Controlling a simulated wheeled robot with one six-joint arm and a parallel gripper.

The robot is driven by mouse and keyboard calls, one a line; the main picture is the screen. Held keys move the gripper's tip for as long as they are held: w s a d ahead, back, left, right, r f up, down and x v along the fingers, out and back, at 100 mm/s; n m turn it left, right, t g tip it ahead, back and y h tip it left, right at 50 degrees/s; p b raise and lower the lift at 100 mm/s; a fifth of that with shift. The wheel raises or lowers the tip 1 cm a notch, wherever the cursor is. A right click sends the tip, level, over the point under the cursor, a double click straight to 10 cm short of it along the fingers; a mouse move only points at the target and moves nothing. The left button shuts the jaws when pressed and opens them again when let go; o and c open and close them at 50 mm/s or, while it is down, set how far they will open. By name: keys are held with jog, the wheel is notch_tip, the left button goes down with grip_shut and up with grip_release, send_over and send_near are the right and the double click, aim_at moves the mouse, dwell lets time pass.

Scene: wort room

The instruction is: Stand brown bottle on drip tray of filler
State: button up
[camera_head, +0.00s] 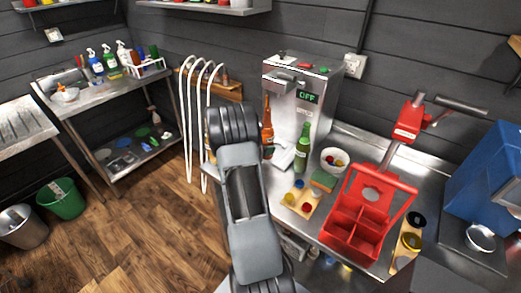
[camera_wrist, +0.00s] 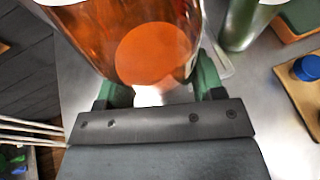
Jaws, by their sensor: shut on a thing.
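The brown bottle (camera_head: 267,130) is upright in front of the steel filler (camera_head: 294,98), whose display reads OFF. In the wrist view the brown bottle (camera_wrist: 125,40) fills the top, between the green fingers of my gripper (camera_wrist: 158,88). My gripper is shut on the bottle's side. In the head view my arm hides the gripper and the bottle's lower left side. The drip tray is not clearly seen; a pale flat item (camera_head: 284,158) lies near the filler's foot. I cannot tell whether the bottle's base touches anything.
A green bottle (camera_head: 303,148) stands close right of the brown one. A white bowl (camera_head: 334,160), a wooden board (camera_head: 300,199) with coloured caps, a sponge (camera_head: 323,181) and a red carrier (camera_head: 365,215) crowd the steel counter. White hoses (camera_head: 188,115) hang at left.

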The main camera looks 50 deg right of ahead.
jog(key=shift+d+f, duration=0.15)
jog(key=shift+d, duration=3.15)
jog(key=shift+a+b, duration=0.15)
jog(key=shift+b, duration=0.25)
jog(key=shift+f+b, duration=0.4)
jog(key=shift+b, duration=0.5)
jog(key=o, duration=1.3)
jog(key=shift+c, duration=0.2)
jog(key=shift+a, duration=0.1)
jog(key=b+v, duration=0.2)
jog(key=v, duration=1.1)
jog(key=shift+a+r, duration=0.2)
jog(key=shift+a, duration=0.1)
